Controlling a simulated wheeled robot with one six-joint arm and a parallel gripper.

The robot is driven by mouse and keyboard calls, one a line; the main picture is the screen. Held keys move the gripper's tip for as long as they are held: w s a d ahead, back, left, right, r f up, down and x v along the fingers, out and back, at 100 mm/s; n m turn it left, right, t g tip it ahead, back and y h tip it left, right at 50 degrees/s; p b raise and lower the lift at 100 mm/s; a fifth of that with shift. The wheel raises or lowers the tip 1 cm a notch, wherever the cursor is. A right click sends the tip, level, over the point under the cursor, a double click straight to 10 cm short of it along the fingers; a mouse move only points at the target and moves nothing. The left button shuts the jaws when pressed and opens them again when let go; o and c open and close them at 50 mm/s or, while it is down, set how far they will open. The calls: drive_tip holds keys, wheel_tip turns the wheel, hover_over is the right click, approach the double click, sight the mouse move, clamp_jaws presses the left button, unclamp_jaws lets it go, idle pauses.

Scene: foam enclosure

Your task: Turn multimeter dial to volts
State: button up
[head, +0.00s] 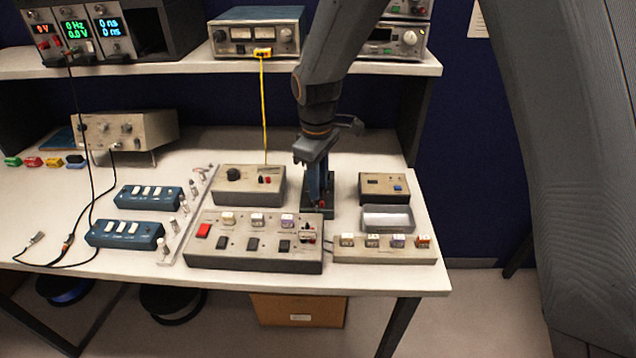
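My gripper (316,190) points down over the right half of the bench. It is just above or touching a small dark box (318,211) with a red spot; I cannot tell which. The arm and gripper hide most of that box, and the fingers are too dark and small to show their opening. No label marks a multimeter. A beige box (248,186) with a black round dial (233,174) and red and black terminals sits left of my gripper.
A switch panel (254,242) lies in front of my gripper. A yellow cable (263,110) hangs from the shelf (180,66) behind.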

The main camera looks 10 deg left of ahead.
clamp_jaws()
drive_tip(key=shift+m, duration=0.3)
drive_tip(key=m+p, duration=0.1)
drive_tip(key=m, duration=0.3)
drive_tip(key=shift+a, duration=0.1)
drive_tip(key=shift+r+m+p, duration=0.1)
drive_tip(key=shift+m+p, duration=0.2)
drive_tip(key=shift+m, duration=1.8)
drive_tip(key=o, duration=0.7)
unclamp_jaws()
